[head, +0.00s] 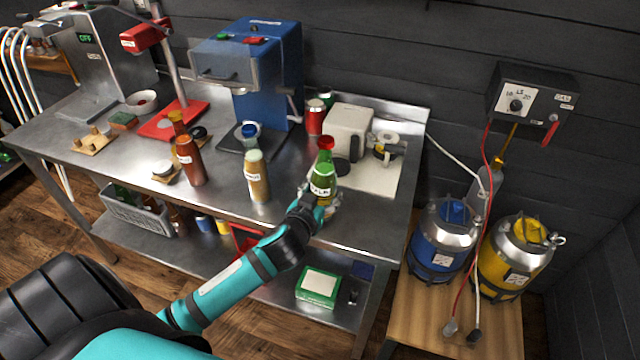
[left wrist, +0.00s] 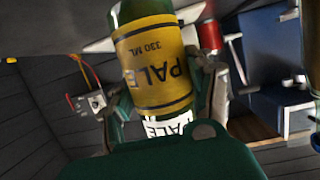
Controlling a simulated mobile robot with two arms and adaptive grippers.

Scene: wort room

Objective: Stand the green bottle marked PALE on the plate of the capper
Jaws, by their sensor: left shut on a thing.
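The green bottle marked PALE (head: 323,180) is upright in my left gripper (head: 320,202), over the right part of the steel bench. Its top shows red in the head view. In the left wrist view the bottle (left wrist: 155,65) shows a yellow label reading PALE, 330 ML, between the two fingers (left wrist: 165,90). A red stand (head: 180,120) with a column and red lever head, apparently the capper, is at the back left, well away from the bottle. My right gripper is not in view.
A brown bottle (head: 190,162) and a beige-labelled bottle (head: 258,177) stand between my gripper and the red stand. A blue machine (head: 262,75) stands behind them. A red can (head: 315,117) and a pale box-shaped device (head: 347,131) are behind the held bottle.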

